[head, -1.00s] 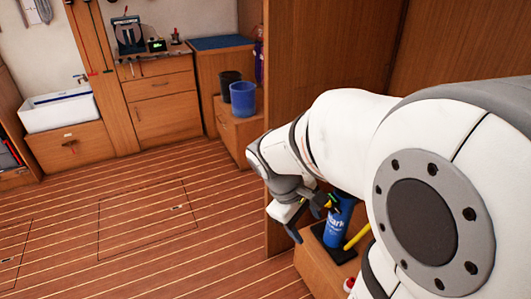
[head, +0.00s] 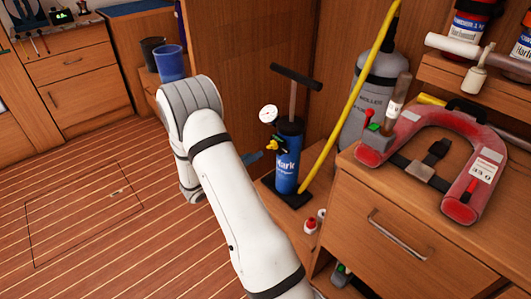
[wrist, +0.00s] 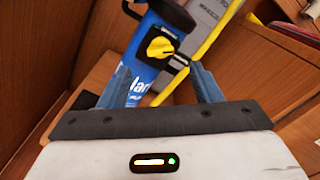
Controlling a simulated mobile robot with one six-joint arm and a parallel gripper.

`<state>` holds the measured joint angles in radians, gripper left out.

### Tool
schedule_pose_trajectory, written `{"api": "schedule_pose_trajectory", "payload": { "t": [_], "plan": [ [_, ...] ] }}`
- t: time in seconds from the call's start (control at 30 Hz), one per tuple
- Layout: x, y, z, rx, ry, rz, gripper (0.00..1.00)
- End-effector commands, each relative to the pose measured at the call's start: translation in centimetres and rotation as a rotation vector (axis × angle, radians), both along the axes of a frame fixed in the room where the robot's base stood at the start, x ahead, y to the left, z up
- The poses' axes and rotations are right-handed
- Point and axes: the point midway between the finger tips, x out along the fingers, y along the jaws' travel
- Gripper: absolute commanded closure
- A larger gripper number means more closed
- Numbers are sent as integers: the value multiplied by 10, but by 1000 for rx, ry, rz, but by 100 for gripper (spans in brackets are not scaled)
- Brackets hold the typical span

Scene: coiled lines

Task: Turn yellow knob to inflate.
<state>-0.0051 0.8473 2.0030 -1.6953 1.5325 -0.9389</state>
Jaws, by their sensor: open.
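The yellow knob (head: 272,146) sits on the side of an upright blue pump (head: 286,172) with a black T-handle (head: 296,76) and a round white gauge (head: 267,114). In the wrist view the yellow knob (wrist: 160,46) is on the blue pump body (wrist: 148,76), with a small metal and black lever beside it. My gripper (wrist: 163,80) is open, its two blue fingers spread left and right. The knob appears beyond the fingertips and roughly between them; I see no contact. In the head view my arm hides most of the gripper, and a blue finger shows just left of the pump.
A drawer cabinet (head: 395,235) carries a red horseshoe buoy (head: 470,180). The wooden floor (head: 95,175) at left is clear.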

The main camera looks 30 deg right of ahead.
Motion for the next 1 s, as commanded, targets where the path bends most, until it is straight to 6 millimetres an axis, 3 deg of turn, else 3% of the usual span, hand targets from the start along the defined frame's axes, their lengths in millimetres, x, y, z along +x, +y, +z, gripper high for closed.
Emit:
{"api": "schedule_pose_trajectory", "payload": {
  "t": [0.5,0.87,1.0],
  "plan": [
    [9,-69,-1,-2,2,0,42],
    [11,-74,0,0,2,2,42],
    [11,-74,0,0,2,2,53]
  ]
}}
